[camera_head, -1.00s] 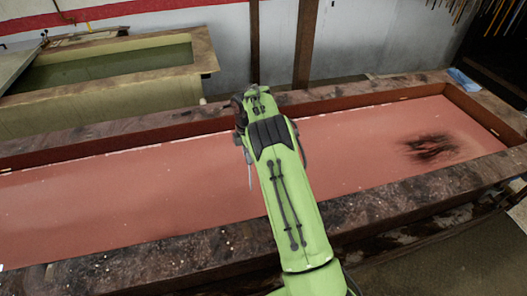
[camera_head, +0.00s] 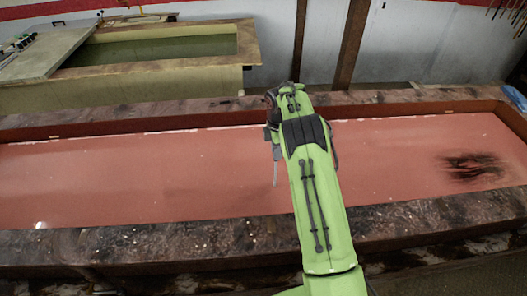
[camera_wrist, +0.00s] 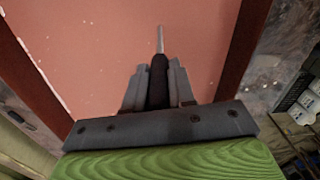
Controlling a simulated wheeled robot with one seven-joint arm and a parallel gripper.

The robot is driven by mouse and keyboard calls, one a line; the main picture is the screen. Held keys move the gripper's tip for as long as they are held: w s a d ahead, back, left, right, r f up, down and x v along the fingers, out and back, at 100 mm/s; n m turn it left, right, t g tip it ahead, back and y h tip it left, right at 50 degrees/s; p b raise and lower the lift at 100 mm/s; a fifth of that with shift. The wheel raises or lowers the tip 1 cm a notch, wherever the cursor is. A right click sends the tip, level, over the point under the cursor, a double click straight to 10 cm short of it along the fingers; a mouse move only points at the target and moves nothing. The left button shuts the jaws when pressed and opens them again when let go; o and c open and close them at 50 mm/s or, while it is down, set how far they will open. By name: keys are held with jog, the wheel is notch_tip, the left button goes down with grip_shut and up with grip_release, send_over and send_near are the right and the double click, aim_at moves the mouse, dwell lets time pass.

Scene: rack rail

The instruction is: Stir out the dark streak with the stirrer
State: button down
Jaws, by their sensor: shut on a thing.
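The dark streak (camera_head: 472,166) lies in the pink-red liquid of the long vat (camera_head: 150,238), near its right end. My gripper (camera_wrist: 158,88) is shut on the dark handle of the stirrer (camera_wrist: 160,42), whose thin pale rod points away from the jaws in the wrist view. In the head view the rod (camera_head: 276,174) hangs down over the middle of the vat, well left of the streak. I cannot tell whether its tip touches the liquid. My arm hides most of the gripper in the head view. The streak is not in the wrist view.
The vat has a raised, stained rim on all sides. A second vat with greenish liquid (camera_head: 150,50) stands behind at the left. A blue cloth (camera_head: 514,97) lies on the far right rim. The liquid between stirrer and streak is clear of objects.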

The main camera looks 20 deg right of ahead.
notch_tip(320, 180, up, 16)
jog(key=d+p, duration=0.2)
jog(key=p, duration=0.5)
jog(key=shift+s+d+r, duration=0.15)
jog(key=shift+s+d, duration=0.15)
jog(key=shift+d, duration=0.05)
dwell(4.2)
